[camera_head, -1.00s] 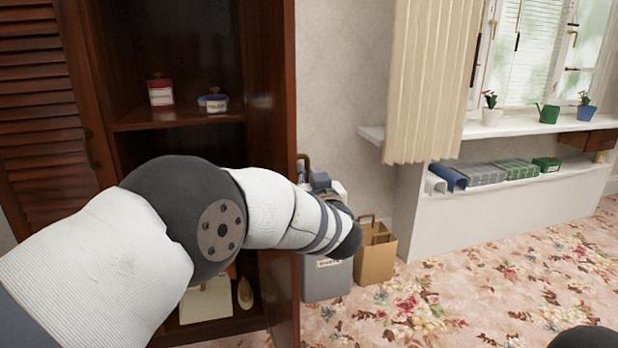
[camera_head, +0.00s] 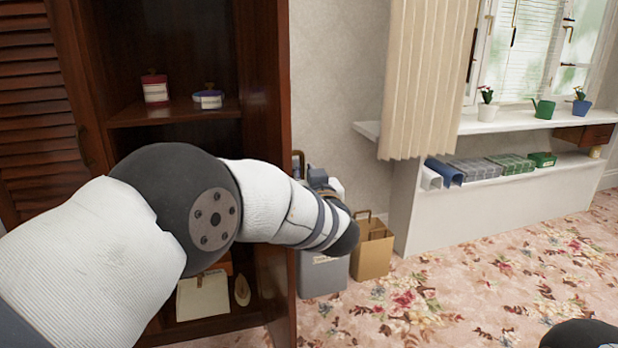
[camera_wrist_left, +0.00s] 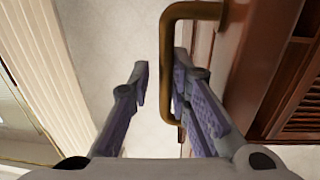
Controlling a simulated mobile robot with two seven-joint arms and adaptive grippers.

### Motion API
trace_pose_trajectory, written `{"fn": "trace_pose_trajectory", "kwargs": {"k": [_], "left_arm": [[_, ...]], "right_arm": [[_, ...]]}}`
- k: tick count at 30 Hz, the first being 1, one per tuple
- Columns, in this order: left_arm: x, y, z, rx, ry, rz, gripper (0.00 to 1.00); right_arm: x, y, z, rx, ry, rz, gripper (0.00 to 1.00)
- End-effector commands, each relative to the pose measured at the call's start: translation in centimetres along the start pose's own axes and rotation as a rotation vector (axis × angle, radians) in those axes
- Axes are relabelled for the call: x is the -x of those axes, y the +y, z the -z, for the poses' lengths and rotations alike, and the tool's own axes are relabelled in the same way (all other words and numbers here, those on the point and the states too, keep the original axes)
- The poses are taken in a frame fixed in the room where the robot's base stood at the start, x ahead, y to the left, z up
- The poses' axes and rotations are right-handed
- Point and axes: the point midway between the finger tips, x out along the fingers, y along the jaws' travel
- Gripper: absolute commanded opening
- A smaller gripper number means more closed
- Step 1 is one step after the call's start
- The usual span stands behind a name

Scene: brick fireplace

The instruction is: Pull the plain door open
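The plain door (camera_head: 268,130) is a dark wooden panel standing out from the right side of the open cabinet, seen nearly edge-on. Its brass bar handle (camera_wrist_left: 166,75) shows large in the left wrist view. My left gripper (camera_wrist_left: 160,78) is open around the handle's bar. One finger is between the bar and the door panel; the other is left of the bar with a gap. In the head view my left arm hides most of the gripper and handle. My right gripper is not in view.
The cabinet shelf (camera_head: 175,112) holds a red pot and a blue pot. A louvred door (camera_head: 35,120) is at the left. A grey bin (camera_head: 322,275) and a tan carrier (camera_head: 373,252) stand beyond the plain door. Flowered carpet (camera_head: 450,285) is free at the right.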

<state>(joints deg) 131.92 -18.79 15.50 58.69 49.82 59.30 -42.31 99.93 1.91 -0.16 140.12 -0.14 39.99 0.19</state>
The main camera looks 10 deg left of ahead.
Motion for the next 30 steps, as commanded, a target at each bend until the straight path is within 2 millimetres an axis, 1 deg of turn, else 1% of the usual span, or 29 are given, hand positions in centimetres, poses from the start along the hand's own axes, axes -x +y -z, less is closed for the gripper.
{"fn": "trace_pose_trajectory", "kwargs": {"k": [2,9,12,15,17,25,26,28,29,30], "left_arm": [[1.4,0.2,0.1,-0.003,0.000,-0.004,0.17],[7.9,0.1,0.3,-0.004,0.005,-0.005,0.17],[9.8,0.1,0.3,-0.002,0.006,-0.003,0.17],[10.8,0.0,0.3,-0.001,0.007,-0.002,0.17],[11.2,0.0,0.3,-0.001,0.007,-0.002,0.17],[11.3,0.0,0.2,-0.002,0.005,-0.002,0.17],[11.2,-0.1,-0.1,-0.006,-0.001,-0.005,0.17],[11.3,-1.0,-2.2,-0.032,-0.049,-0.027,0.17],[11.4,-1.7,-3.9,-0.051,-0.086,-0.044,0.17],[11.9,-2.9,-6.6,-0.080,-0.150,-0.072,0.17]], "right_arm": [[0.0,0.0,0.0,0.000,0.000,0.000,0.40],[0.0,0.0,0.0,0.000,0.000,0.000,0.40],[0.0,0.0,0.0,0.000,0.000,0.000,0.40],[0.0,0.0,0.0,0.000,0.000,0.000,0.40],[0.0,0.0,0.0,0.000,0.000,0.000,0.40],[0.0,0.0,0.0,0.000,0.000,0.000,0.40],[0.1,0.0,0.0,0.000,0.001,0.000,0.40],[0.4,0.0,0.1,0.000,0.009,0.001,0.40],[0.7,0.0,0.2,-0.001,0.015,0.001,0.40],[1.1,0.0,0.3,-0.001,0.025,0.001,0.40]]}}
